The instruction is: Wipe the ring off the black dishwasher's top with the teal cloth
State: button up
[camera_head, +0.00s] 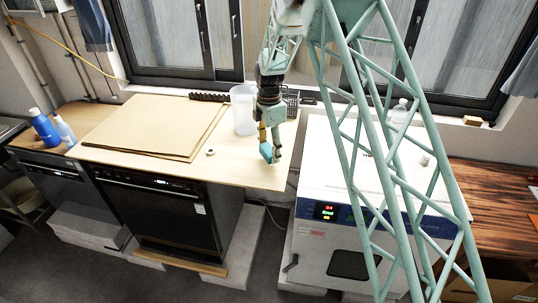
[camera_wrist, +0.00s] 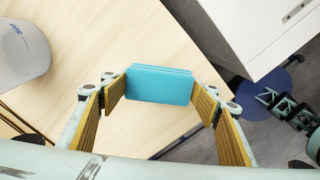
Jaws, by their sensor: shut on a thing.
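The teal cloth (camera_head: 265,152) is a small folded pad. My gripper (camera_head: 270,146) is shut on it, with a finger on each side, as the wrist view shows the cloth (camera_wrist: 160,84) between the tan finger pads. The gripper points down over the right end of the light wood top (camera_head: 255,178) of the black dishwasher (camera_head: 165,218). I cannot tell whether the cloth touches the top. A small round dark-and-pale object (camera_head: 210,152) lies on the top, left of the gripper. I cannot make out a ring mark on the top in either view.
A white jug (camera_head: 243,110) stands close behind and left of my gripper. Tan boards (camera_head: 150,124) cover the top's left side. A dark rack (camera_head: 291,102) is at the back. Right, across a gap, stands a white oven (camera_head: 325,180). Blue-and-white bottles (camera_head: 44,128) are far left.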

jog(key=shift+w+d+r, duration=0.1)
jog(key=shift+w+r, duration=0.05)
jog(key=shift+r, duration=0.3)
jog(key=shift+r+p, duration=0.6)
jog(key=shift+r, duration=1.15)
jog(key=shift+d, duration=0.1)
